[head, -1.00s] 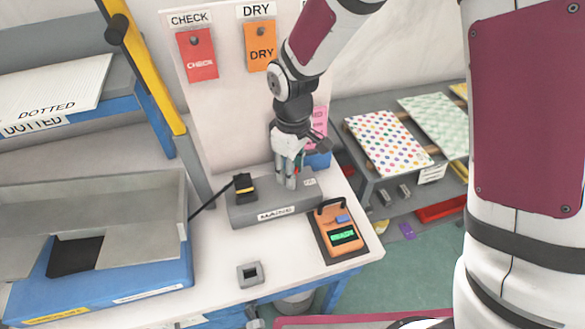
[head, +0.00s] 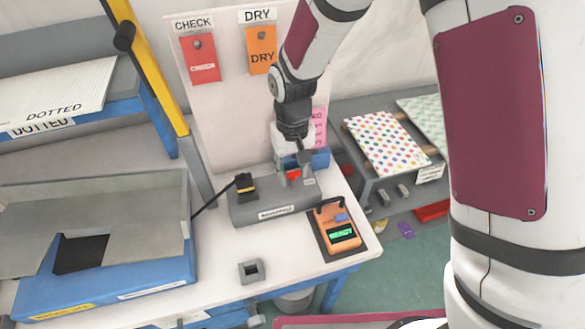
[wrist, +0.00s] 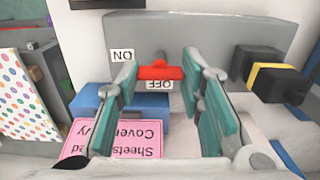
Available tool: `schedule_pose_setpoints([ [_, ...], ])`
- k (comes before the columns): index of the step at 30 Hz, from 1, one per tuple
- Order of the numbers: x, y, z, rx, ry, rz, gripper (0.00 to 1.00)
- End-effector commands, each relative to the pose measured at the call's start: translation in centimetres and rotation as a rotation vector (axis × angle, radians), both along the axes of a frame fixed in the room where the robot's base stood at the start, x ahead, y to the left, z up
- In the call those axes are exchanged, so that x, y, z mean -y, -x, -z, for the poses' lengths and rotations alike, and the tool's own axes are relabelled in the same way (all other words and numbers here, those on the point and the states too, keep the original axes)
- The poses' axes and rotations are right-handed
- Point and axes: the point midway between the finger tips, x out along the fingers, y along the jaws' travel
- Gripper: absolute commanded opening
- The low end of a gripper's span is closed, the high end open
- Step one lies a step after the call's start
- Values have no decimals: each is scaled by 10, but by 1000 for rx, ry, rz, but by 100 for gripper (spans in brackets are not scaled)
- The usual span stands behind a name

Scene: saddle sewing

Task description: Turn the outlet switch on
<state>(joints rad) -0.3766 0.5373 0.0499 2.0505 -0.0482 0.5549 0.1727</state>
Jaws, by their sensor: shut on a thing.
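The grey outlet box (head: 275,206) stands on the white bench with a black-and-yellow plug (head: 244,186) at its left end. Its red switch (wrist: 160,72) shows in the wrist view between my fingertips, right by the OFF label (wrist: 160,85). The ON label (wrist: 122,55) is off to the left there. My gripper (head: 295,168) is down at the box's right end, and its teal-padded fingers (wrist: 160,80) are shut on the red switch from both sides. In the head view the switch (head: 293,174) is partly hidden by my gripper.
An orange meter (head: 341,227) with a lit green display lies just right of the box. A blue holder (wrist: 92,103) with a pink card stands close to my fingers. A small grey block (head: 251,271) sits near the bench's front edge. A board with CHECK and DRY tags rises behind.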

Motion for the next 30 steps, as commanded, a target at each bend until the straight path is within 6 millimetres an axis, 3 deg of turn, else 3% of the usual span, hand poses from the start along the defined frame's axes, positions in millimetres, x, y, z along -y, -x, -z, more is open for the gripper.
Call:
schedule_pose_setpoints([
  [16, 0, 0, -1, 1, 0, 25, 7],
  [17, 0, -1, -1, 1, 0, 25, 39],
  [19, 0, 0, -1, 1, 0, 25, 55],
  [30, 0, 0, -3, 2, -1, 23, 55],
])
